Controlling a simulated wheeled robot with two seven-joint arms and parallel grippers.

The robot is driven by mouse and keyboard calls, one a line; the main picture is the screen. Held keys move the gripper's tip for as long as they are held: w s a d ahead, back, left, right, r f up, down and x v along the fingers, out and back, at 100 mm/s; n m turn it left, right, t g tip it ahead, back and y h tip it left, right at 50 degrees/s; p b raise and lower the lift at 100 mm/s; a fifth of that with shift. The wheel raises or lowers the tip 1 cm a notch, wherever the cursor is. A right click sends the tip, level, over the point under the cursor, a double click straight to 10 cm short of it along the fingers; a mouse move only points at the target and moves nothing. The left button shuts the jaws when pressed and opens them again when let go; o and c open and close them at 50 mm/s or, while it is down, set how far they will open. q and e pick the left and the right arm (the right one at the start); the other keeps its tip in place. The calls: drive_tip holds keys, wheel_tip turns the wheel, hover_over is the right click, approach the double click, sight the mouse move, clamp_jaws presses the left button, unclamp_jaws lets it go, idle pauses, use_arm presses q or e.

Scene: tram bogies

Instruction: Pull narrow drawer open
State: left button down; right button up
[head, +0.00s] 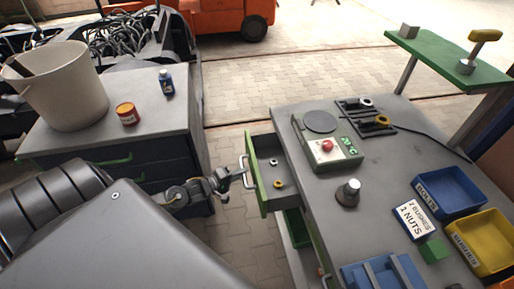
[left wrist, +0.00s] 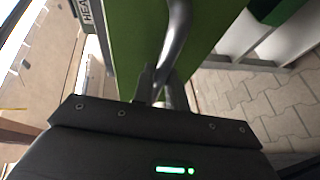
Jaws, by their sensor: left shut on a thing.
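The narrow drawer (head: 268,173) is in the left side of the grey workbench in the head view. It stands part-way out, with a green front and a few small metal and yellow parts inside. Its curved metal handle (head: 245,171) is on the green front. My left gripper (head: 238,173) reaches it from the left and is shut on the handle. In the left wrist view the handle (left wrist: 178,40) runs down between the fingers (left wrist: 158,88), in front of the green drawer front (left wrist: 135,40). My right gripper is not in view.
The workbench top (head: 300,225) carries a device with a red button (head: 327,146), a blue bin (head: 449,190) and a yellow bin (head: 485,240). A grey cabinet (head: 115,145) with a white bucket (head: 62,90) stands at left. Paved floor lies between them.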

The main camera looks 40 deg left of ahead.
use_arm(q)
drive_tip(key=shift+s+a+p, duration=0.5)
drive_tip(key=shift+s+a, duration=1.25)
drive_tip(key=shift+s, duration=0.25)
drive_tip(key=c, duration=1.4)
unclamp_jaws()
drive_tip(key=b+v, duration=0.1)
drive_tip(key=v, duration=0.9)
drive_tip(key=shift+s, duration=0.35)
drive_tip(key=shift+a+r, duration=0.1)
